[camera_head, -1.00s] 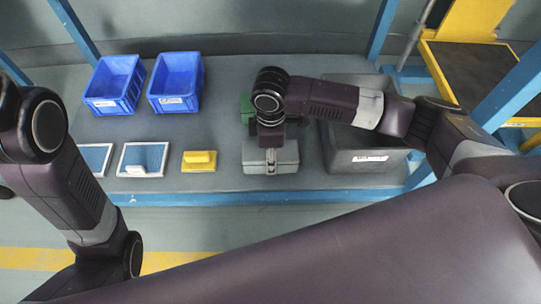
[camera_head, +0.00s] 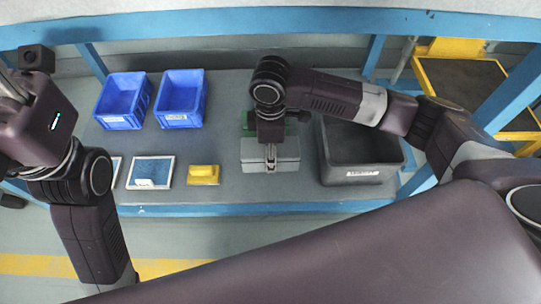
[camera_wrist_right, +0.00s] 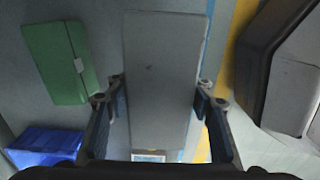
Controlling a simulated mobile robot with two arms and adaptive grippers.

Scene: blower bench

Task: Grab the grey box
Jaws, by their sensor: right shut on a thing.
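The grey box (camera_head: 289,153) is at the front middle of the bench, with a latch on its near side. I cannot tell whether the box is clear of the bench top. My left gripper (camera_head: 14,88) is at the far left edge, raised and partly cut off; its jaw state is unclear.
A green box (camera_wrist_right: 62,62) lies just behind the grey box. A dark grey bin (camera_head: 362,176) stands close on its right. Two blue bins (camera_head: 124,100) (camera_head: 180,98) stand at the back left. A yellow block (camera_head: 203,174) and a framed blue panel (camera_head: 151,172) lie at the front left.

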